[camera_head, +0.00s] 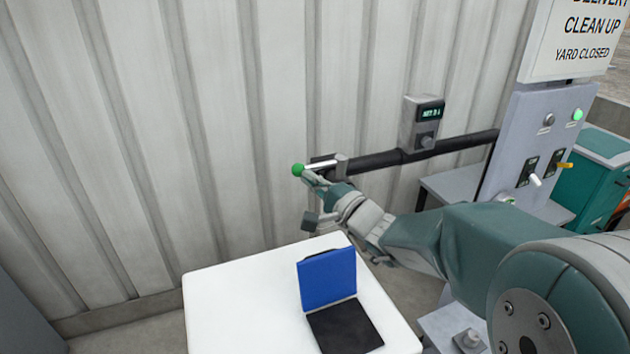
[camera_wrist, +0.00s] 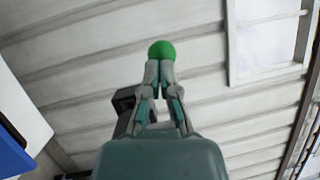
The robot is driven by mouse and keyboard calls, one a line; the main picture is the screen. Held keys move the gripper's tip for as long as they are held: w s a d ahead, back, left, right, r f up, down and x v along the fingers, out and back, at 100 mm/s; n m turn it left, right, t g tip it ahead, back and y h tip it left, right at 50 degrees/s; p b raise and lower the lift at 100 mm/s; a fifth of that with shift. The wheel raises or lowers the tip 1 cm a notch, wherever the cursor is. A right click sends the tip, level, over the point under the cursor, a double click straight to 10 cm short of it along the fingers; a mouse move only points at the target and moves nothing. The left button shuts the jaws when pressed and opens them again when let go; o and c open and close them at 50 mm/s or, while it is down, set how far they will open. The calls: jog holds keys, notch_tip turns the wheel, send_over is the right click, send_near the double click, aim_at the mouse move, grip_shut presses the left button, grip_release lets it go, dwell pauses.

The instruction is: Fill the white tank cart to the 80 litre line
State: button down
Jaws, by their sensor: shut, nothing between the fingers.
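The white tank cart (camera_head: 230,305) stands at bottom centre in the head view, with its blue lid (camera_head: 327,278) raised beside a black square opening (camera_head: 345,325). No level line shows. A dark pipe (camera_head: 375,161) ends in a valve with a pale lever and green ball knob (camera_head: 298,170). A grey outlet (camera_head: 310,221) hangs below, near the cart's far edge. My gripper (camera_head: 311,178) is shut and empty right at the knob. In the wrist view the knob (camera_wrist: 161,49) shows just beyond the closed fingertips (camera_wrist: 158,68); contact is unclear.
A meter (camera_head: 422,122) with a small green display sits on the pipe. A grey panel (camera_head: 535,120) with a green lamp, a button and two levers stands right, under a sign reading "CLEAN UP, YARD CLOSED" (camera_head: 585,40). Teal equipment (camera_head: 595,185) stands behind. A corrugated wall (camera_head: 200,130) closes the back.

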jog(key=shift+a, duration=0.15)
dwell(0.3)
jog(key=v, duration=1.2)
jog(key=shift+f, duration=0.15)
